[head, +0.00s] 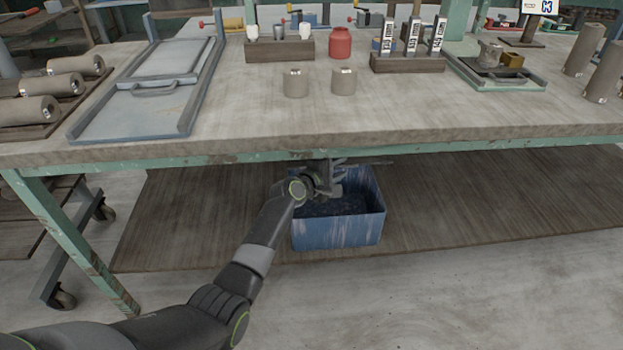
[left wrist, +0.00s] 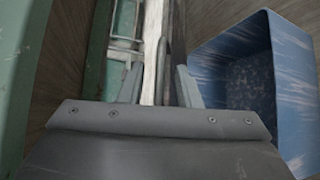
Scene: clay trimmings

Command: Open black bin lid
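A blue bin (head: 340,233) with scuffed walls stands on the floor board under the workbench. Its top is open to view and the inside looks dark. It also shows at the right of the left wrist view (left wrist: 290,85). I see no separate black lid. A thin dark strip (head: 372,162) runs above the bin's back rim; I cannot tell what it is. My left gripper (head: 335,170) is at the bin's upper left, under the bench edge. In the left wrist view its fingers (left wrist: 158,80) are apart, with a pale strip and a dark strip showing between them. My right gripper is not in view.
The workbench edge (head: 440,148) runs just above my left gripper. A green bench leg (head: 75,245) stands at left. Clay cylinders (head: 344,82), a red jar (head: 340,43) and tool blocks are on top. The floor in front of the bin is clear.

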